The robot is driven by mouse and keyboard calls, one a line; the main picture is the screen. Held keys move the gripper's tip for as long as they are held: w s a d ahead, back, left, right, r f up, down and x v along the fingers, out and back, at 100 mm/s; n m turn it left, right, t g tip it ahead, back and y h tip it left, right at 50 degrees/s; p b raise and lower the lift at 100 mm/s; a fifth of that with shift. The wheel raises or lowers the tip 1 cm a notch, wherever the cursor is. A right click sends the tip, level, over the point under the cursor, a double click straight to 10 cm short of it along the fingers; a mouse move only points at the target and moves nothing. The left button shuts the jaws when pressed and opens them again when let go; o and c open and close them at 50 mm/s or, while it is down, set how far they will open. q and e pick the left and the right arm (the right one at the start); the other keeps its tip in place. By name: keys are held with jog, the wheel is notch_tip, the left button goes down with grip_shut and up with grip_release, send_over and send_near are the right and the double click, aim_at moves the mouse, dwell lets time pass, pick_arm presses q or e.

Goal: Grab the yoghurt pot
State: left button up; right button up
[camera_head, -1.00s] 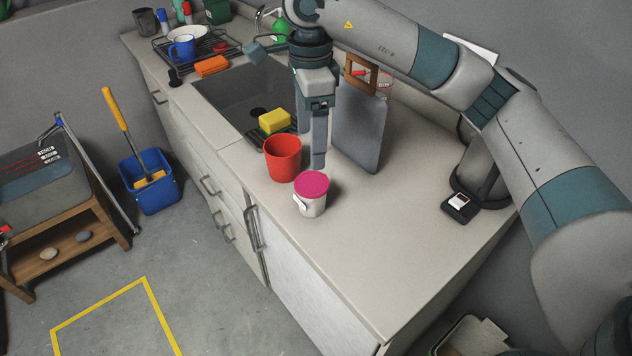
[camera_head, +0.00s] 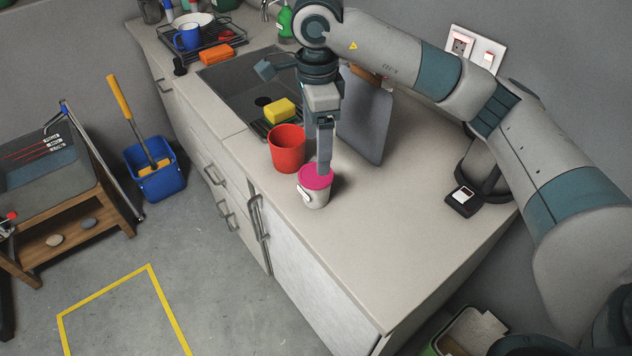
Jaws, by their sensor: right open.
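The yoghurt pot (camera_head: 314,199), white with a pink lid and a small handle at its left, stands upright on the worktop near the front edge. My right gripper (camera_head: 323,170) points down over it, open and empty. One finger shows clearly, and its tip overlaps the back of the pink lid in the picture. I cannot tell whether it touches the lid. The other finger is mostly hidden. My left gripper is not in view.
A red cup (camera_head: 287,150) stands close behind and left of the pot. A grey board (camera_head: 364,122) leans upright behind my gripper. The sink (camera_head: 240,88) holds a yellow sponge (camera_head: 280,110).

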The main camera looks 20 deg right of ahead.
aim_at(316, 175)
notch_tip(316, 175, down, 7)
jog(key=p, duration=0.2)
jog(key=shift+r+p, duration=0.15)
jog(key=shift+p, duration=0.15)
jog(key=shift+f, duration=0.65)
jog(key=shift+s+f+p, duration=0.1)
jog(key=shift+f+p, duration=0.5)
jog(key=shift+p, duration=0.2)
notch_tip(316, 175, down, 3)
jog(key=shift+a+r+p, duration=0.1)
jog(key=shift+p, duration=0.8)
jog(key=shift+f, duration=0.6)
jog(key=c, duration=1.2)
